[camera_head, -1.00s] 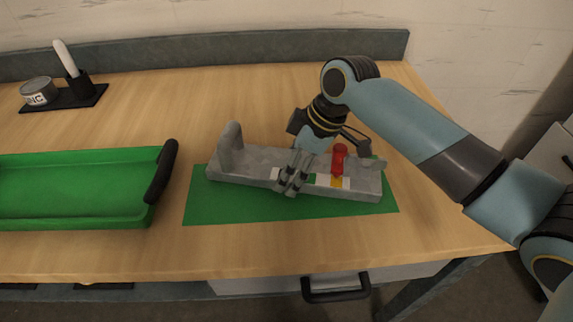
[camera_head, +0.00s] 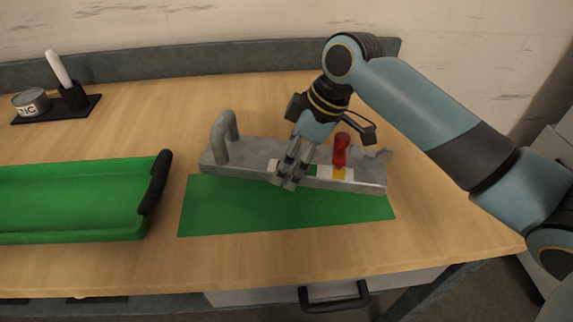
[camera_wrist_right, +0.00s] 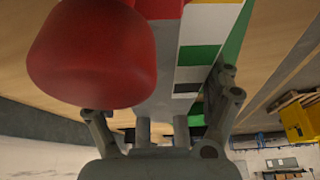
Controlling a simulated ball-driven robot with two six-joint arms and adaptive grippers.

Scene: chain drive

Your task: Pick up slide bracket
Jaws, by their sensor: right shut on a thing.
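The slide bracket is a long grey piece (camera_head: 244,157) with an upright grey loop at its left end, a red knob (camera_head: 341,150) and coloured patches along its front side. My right gripper (camera_head: 288,180) is shut on the bracket's front edge near the middle in the head view. The bracket appears raised a little above the green mat (camera_head: 280,214), over its back part. In the right wrist view, the red knob (camera_wrist_right: 90,50) fills the upper left, and the bracket's patched side (camera_wrist_right: 200,50) runs between the fingers (camera_wrist_right: 160,110). My left gripper is not in view.
A green tray (camera_head: 70,236) with a dark handle stands at the left of the wooden table. At the back left, a black holder (camera_head: 88,104) carries a can (camera_head: 31,103) and a white-topped thing. The table's front strip is clear.

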